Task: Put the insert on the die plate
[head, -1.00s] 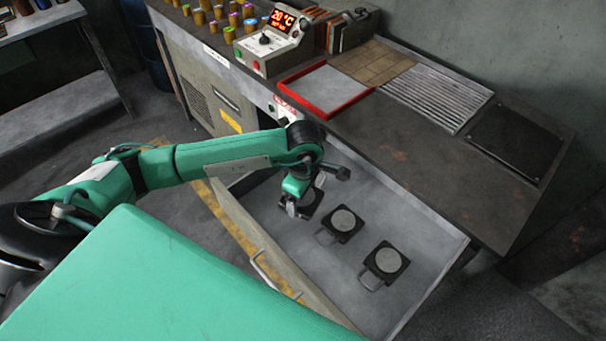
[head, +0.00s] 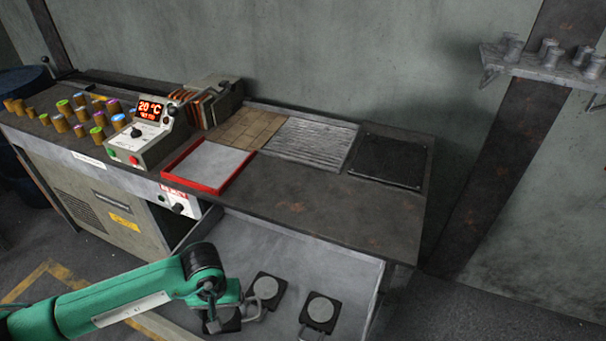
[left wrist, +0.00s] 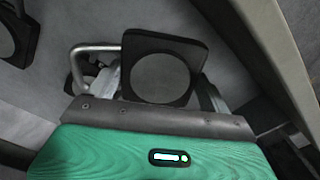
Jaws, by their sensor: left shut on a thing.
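A dark flat square plate (head: 390,160), perhaps the die plate, lies at the bench's right end. My right gripper is not in view.
The grey drawer (head: 345,262) is open below the bench (head: 330,208). On the bench are a red-rimmed tray (head: 208,166), tan tiles (head: 248,130), a ribbed plate (head: 310,142), a control box (head: 148,140) and several capped cylinders.

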